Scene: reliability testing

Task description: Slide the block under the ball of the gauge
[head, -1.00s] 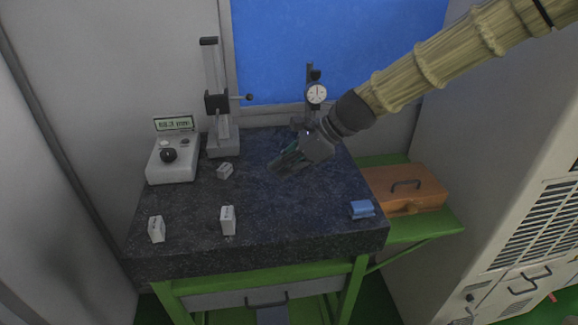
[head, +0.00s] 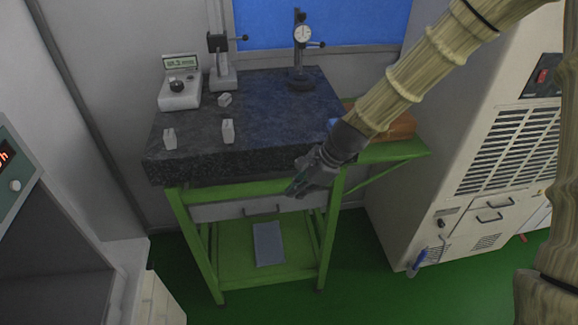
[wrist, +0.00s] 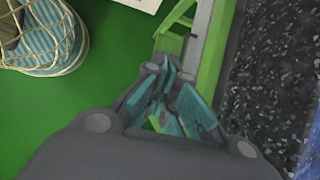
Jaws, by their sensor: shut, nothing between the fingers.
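Three small pale blocks stand on the dark granite plate (head: 265,135): one at the front left (head: 169,138), one at the front middle (head: 228,131) and one farther back (head: 224,99). A dial gauge (head: 302,35) on a dark stand is at the back right of the plate. A second stand (head: 220,65) with a ball-ended side arm (head: 244,37) is at the back left. My gripper (head: 297,188) is shut and empty, in front of the plate's front right edge, away from the blocks. The wrist view shows its fingers (wrist: 168,75) together.
A display box (head: 180,92) sits at the plate's back left. A wooden case (head: 400,124) is partly hidden behind my arm on the green side shelf (head: 400,150). A grey cabinet (head: 510,100) is at the right.

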